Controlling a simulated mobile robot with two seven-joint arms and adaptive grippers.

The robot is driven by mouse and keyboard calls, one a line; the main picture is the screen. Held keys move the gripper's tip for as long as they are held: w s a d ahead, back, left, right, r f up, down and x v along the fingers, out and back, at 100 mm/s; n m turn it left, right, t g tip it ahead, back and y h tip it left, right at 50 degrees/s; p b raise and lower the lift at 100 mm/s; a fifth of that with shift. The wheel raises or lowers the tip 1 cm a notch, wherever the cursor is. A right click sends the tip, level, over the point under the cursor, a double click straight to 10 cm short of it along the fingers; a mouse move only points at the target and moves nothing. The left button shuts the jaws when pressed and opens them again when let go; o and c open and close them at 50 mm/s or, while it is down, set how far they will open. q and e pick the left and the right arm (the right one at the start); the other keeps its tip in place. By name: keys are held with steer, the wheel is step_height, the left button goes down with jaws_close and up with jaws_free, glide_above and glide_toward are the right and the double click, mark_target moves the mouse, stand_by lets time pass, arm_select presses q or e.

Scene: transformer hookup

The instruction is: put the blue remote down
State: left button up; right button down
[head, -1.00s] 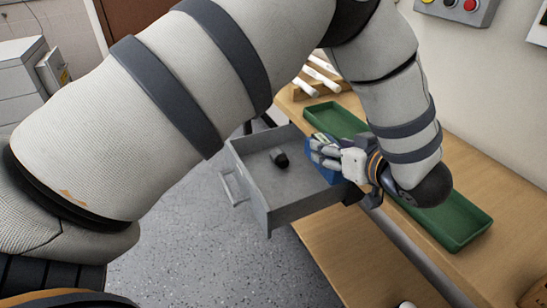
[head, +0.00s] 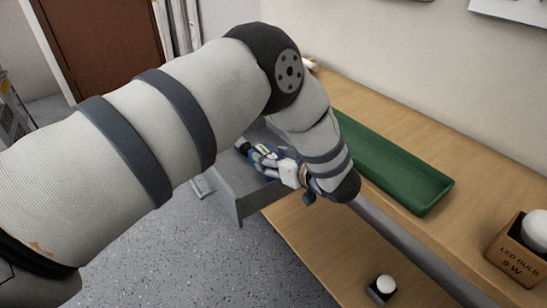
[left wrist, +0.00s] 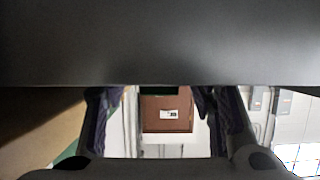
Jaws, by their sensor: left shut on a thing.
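My left gripper (head: 262,158) is low at the open grey drawer (head: 236,192), inside its outline in the head view. It is shut on the blue remote (head: 270,174), which is mostly hidden behind the fingers; only slivers of blue show. I cannot tell whether the remote touches the drawer floor. In the left wrist view, the two dark fingers of my left gripper (left wrist: 158,122) stand apart, and a dark grey surface I cannot identify fills the top. My right gripper is not in view.
A long green tray (head: 395,165) lies on the wooden bench right of my arm. An LED bulb box (head: 518,262) stands at the right. A small dark item with a white top (head: 382,287) is on the lower shelf. My forearm hides part of the drawer.

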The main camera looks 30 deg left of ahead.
arm_select(q)
steer(key=shift+f, duration=0.65)
steer(key=o, duration=1)
steer(key=shift+s, duration=0.1)
steer(key=shift+o, duration=1.3)
steer(key=shift+f, duration=0.15)
steer(key=shift+d+r, duration=0.1)
steer(key=shift+r, duration=0.25)
steer(key=r+v, duration=0.1)
steer(key=v, duration=1.1)
